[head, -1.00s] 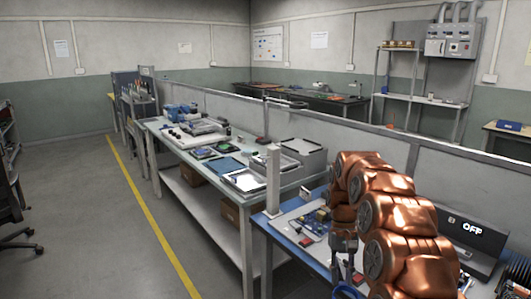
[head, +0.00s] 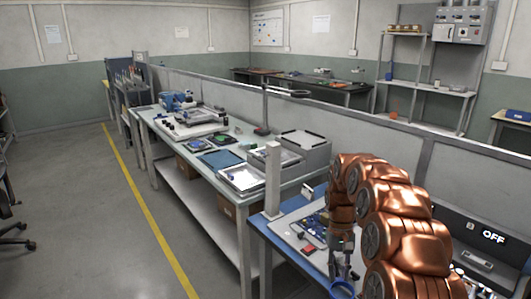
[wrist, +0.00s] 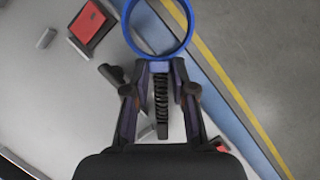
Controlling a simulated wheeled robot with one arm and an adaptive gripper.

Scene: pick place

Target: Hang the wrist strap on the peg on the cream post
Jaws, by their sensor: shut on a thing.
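The wrist strap is a blue ring (wrist: 127,32) with a black coiled cord (wrist: 161,100). My gripper (wrist: 160,68) is shut on the strap at the ring's near side in the wrist view; the cord runs back between the fingers. In the head view my gripper (head: 342,262) is low at the right, with the blue ring (head: 342,289) below it. The cream post (head: 272,180) stands upright at the far left corner of the near bench, left of and beyond my gripper. I cannot make out its peg.
The near bench has a blue edge (head: 262,232) and a pale mat with a red box (wrist: 88,24) and small parts. A grey partition (head: 360,140) runs behind. A cluttered second bench (head: 180,150) stands beyond the post.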

